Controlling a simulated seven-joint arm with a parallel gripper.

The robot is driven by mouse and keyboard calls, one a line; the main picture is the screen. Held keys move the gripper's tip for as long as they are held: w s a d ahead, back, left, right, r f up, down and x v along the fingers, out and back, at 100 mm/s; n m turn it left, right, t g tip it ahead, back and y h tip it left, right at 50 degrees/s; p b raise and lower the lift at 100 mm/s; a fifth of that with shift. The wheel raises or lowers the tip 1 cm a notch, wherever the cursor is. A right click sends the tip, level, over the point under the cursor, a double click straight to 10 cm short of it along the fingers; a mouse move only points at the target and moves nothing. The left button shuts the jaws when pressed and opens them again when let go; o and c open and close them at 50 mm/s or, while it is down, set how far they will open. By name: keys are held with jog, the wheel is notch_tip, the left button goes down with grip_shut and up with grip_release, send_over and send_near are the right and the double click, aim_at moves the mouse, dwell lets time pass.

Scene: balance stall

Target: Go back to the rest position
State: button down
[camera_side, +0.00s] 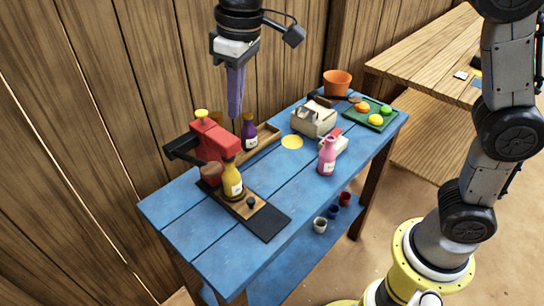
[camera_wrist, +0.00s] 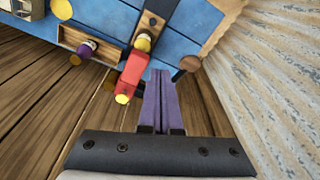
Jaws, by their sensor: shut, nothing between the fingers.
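My gripper (camera_side: 235,115) hangs in the air above the back edge of the blue table (camera_side: 205,228), fingers pointing down. Its purple fingers are together with nothing between them. The wrist view also shows the closed fingers (camera_wrist: 162,75) reaching toward the red block-like object (camera_wrist: 131,72) on the table. In the side view the fingertips are above and a little right of that red object (camera_side: 213,140), apart from it. My gripper touches nothing that I can see.
A yellow bottle (camera_side: 232,181) stands on a dark-ended wooden board. A pink bottle (camera_side: 327,156), an orange pot (camera_side: 337,83) and a green tray (camera_side: 381,122) with round pieces are further right. A plank wall (camera_side: 90,120) stands behind.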

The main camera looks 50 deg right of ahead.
jog(key=s+d+r+m+t, duration=0.2)
jog(key=s+d, duration=0.5)
jog(key=s+d+r+m+t, duration=0.1)
jog(key=s+d+r, duration=0.1)
jog(key=s+d, duration=0.45)
jog(key=s+d+f+m+t, duration=0.1)
jog(key=s+d+f, duration=0.2)
jog(key=s+f, duration=0.5)
notch_tip(320, 180, down, 2)
jog(key=shift+s+d+h, duration=0.3)
jog(key=shift+s+d, duration=0.1)
